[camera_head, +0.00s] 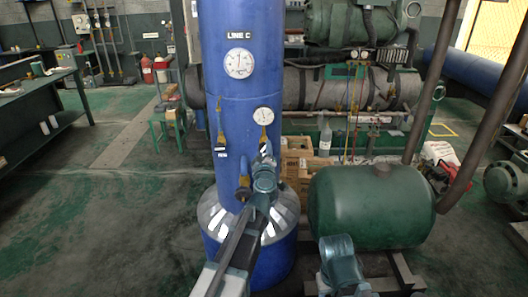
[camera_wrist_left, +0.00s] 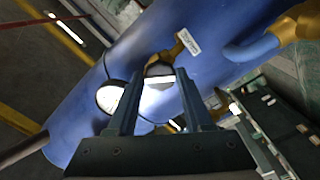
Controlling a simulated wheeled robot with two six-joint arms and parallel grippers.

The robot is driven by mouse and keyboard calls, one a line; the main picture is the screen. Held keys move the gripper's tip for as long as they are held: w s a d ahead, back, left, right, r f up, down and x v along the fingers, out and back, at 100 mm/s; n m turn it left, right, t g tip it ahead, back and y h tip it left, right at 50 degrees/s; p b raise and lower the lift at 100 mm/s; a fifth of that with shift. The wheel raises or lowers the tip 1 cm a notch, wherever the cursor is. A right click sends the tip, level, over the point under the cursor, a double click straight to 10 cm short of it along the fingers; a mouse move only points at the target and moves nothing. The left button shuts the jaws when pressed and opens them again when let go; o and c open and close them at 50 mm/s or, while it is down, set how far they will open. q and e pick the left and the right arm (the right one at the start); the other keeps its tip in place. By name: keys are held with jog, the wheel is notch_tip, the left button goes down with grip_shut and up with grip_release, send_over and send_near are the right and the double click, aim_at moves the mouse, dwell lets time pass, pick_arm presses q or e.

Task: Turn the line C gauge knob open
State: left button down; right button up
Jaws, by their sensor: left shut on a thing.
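The blue column (camera_head: 225,120) carries a "LINE C" label (camera_head: 238,35) above a large white dial (camera_head: 239,63). A smaller gauge (camera_head: 263,115) sits lower right on a brass stem (camera_head: 263,133). My left gripper (camera_head: 265,151) is at the lower end of this stem, shut on the gauge knob, which its fingers mostly hide. In the left wrist view the two fingers (camera_wrist_left: 158,74) stand a little apart, with a round dark and white part between their tips. The knob's turn angle cannot be told.
A second brass valve (camera_head: 220,125) with a white tag is on the column's left. A brass fitting (camera_head: 243,182) sits lower down near my left arm. A green tank (camera_head: 370,205) stands at right. The floor (camera_head: 95,220) at left is clear.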

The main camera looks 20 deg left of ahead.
pick_arm(q)
jog(key=shift+s+n, duration=0.1)
jog(key=shift+n, duration=1.2)
jog(key=n, duration=0.3)
jog(key=shift+c, duration=2.1)
grip_release()
jog(key=shift+n, duration=0.3)
jog(key=v, duration=0.7)
